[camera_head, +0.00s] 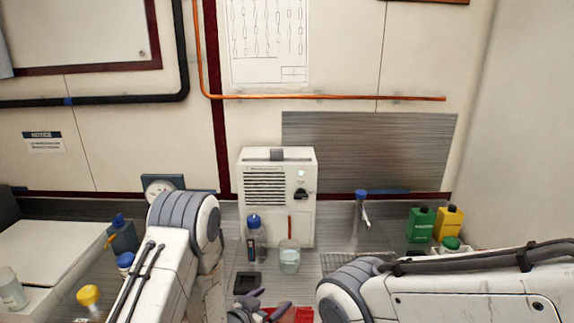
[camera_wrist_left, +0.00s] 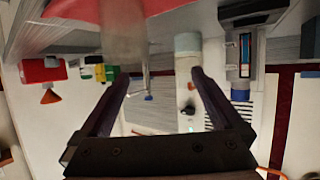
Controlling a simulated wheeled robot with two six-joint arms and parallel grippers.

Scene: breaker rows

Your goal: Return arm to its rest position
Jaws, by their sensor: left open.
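My left arm (camera_head: 160,275) comes in from the left and bends down toward the bench. My left gripper (camera_head: 262,308) is at the bottom middle of the head view, low in front of the white box and beside a red item (camera_head: 303,314). In the left wrist view my left gripper (camera_wrist_left: 158,76) shows two dark fingers spread apart, with nothing held between them. My right arm (camera_head: 440,290) lies across the lower right of the head view; its gripper is out of sight.
A white box (camera_head: 308,222) with a grille stands against the wall. A blue-capped bottle (camera_head: 256,243), a glass beaker (camera_head: 289,260) and a small black tray (camera_head: 247,282) are close in front. Green (camera_head: 420,224) and yellow (camera_head: 448,222) bottles stand behind my right arm.

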